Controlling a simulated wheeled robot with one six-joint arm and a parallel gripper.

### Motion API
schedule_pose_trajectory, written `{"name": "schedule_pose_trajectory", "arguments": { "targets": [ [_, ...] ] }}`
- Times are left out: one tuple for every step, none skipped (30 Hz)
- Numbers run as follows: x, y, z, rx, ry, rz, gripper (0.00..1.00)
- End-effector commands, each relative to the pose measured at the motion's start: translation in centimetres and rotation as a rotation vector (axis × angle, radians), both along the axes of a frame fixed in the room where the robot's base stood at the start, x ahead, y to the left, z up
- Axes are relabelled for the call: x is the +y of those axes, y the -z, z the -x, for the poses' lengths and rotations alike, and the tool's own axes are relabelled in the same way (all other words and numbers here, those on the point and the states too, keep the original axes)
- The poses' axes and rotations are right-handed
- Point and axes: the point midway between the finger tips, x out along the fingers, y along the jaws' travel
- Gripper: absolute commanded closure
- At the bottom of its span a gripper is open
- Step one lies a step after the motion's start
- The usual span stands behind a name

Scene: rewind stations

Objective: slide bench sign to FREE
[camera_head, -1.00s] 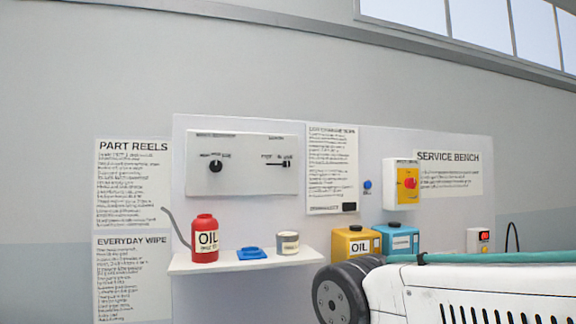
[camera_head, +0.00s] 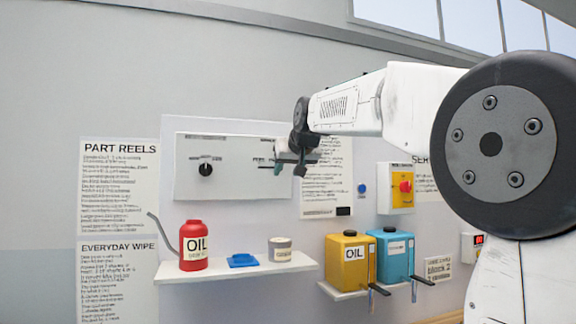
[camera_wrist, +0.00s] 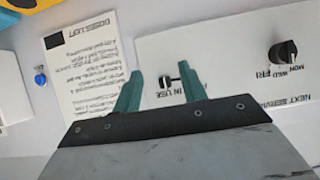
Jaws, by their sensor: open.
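The white panel (camera_head: 235,185) on the wall carries the sign slider, which is hidden behind my gripper (camera_head: 288,163) in the head view. In the wrist view, where the lettering is upside down, the small dark slider knob (camera_wrist: 165,82) shows between my two teal fingertips (camera_wrist: 163,78). The words IN USE are legible beside it, partly covered by a finger. My gripper is open in front of the panel's right part. I cannot tell how far the fingertips are from the knob. The word FREE is not clearly readable at the slider.
A black rotary knob (camera_head: 205,169) sits on the panel's left part. Below, a shelf (camera_head: 228,272) holds a red oil bottle (camera_head: 193,246), a blue item (camera_head: 242,260) and a grey tin (camera_head: 280,249). Yellow (camera_head: 350,262) and blue (camera_head: 392,256) containers stand lower right.

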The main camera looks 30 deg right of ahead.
Motion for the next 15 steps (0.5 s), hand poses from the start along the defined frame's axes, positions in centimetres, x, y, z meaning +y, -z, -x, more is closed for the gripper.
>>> {"name": "schedule_pose_trajectory", "arguments": {
  "targets": [
    [0.0, -2.5, -0.2, -0.058, -0.002, 0.014, 0.58],
    [0.0, -3.4, -0.2, -0.082, -0.002, 0.02, 0.58],
    [-0.1, -4.4, -0.3, -0.109, -0.002, 0.028, 0.58],
    [-0.2, -4.7, -0.5, -0.121, -0.002, 0.031, 0.58],
    [-0.2, -4.6, -0.7, -0.127, -0.003, 0.034, 0.58],
    [-0.3, -4.5, -1.0, -0.131, -0.003, 0.037, 0.58],
    [-0.4, -4.4, -1.3, -0.131, -0.003, 0.037, 0.58],
    [-0.4, -4.3, -1.6, -0.131, -0.005, 0.038, 0.58],
    [-0.5, -4.0, -2.0, -0.13, -0.005, 0.038, 0.58],
    [-0.6, -3.9, -2.5, -0.129, -0.005, 0.037, 0.58],
    [-0.7, -3.6, -2.9, -0.129, -0.005, 0.037, 0.58],
    [-0.8, -3.4, -3.6, -0.129, -0.005, 0.037, 0.58],
    [-0.9, -3.2, -4.0, -0.129, -0.004, 0.036, 0.58],
    [-1.0, -3.0, -4.5, -0.129, -0.004, 0.036, 0.58],
    [-1.1, -2.8, -5.0, -0.13, -0.004, 0.037, 0.58]
  ]
}}
